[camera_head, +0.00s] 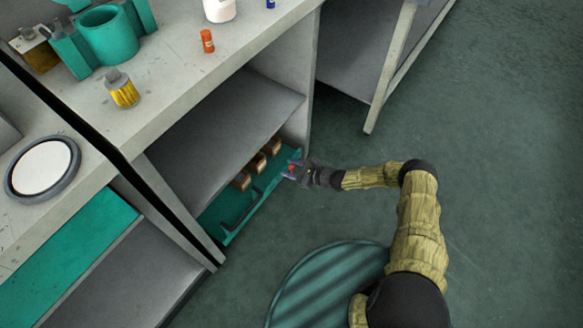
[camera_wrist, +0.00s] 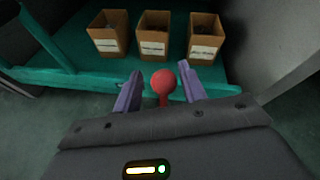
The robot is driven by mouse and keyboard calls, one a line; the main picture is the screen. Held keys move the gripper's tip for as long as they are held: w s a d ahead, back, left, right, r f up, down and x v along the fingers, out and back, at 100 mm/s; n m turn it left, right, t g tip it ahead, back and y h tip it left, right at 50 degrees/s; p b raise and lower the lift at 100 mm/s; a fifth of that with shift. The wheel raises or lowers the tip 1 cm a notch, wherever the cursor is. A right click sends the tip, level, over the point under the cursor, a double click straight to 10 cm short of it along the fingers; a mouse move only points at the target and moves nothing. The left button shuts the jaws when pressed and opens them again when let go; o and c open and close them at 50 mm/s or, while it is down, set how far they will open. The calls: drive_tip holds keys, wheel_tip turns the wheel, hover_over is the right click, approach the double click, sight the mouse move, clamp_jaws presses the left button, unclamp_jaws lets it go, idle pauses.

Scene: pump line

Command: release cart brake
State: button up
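A teal cart (camera_head: 228,226) sits low under the bench, with three open brown boxes on its deck. A red ball knob (camera_wrist: 163,81) on a short red stem, likely the cart's brake lever, stands at the cart's near edge. It also shows as a small red spot in the head view (camera_head: 291,168). My gripper (camera_wrist: 160,70) is open, with one purple finger on each side of the knob and a visible gap on both sides. The stem's lower end is hidden behind my gripper's body.
The boxes (camera_wrist: 153,36) stand in a row beyond the knob. A grey bench panel (camera_wrist: 288,40) is close on the right. The bench top (camera_head: 165,95) above holds a teal fixture (camera_head: 107,40) and small bottles. The green floor right of my arm is clear.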

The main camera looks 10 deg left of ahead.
drive_tip(key=shift+w+d+r, duration=0.1)
drive_tip(key=shift+w+d, duration=0.05)
drive_tip(key=shift+d, duration=0.05)
drive_tip(key=shift+d+r, duration=0.15)
drive_tip(key=shift+d, duration=0.15)
drive_tip(key=p+v, duration=0.6)
drive_tip(key=v, duration=1)
drive_tip(key=shift+s+d, duration=0.3)
drive_tip(key=shift+d, duration=0.05)
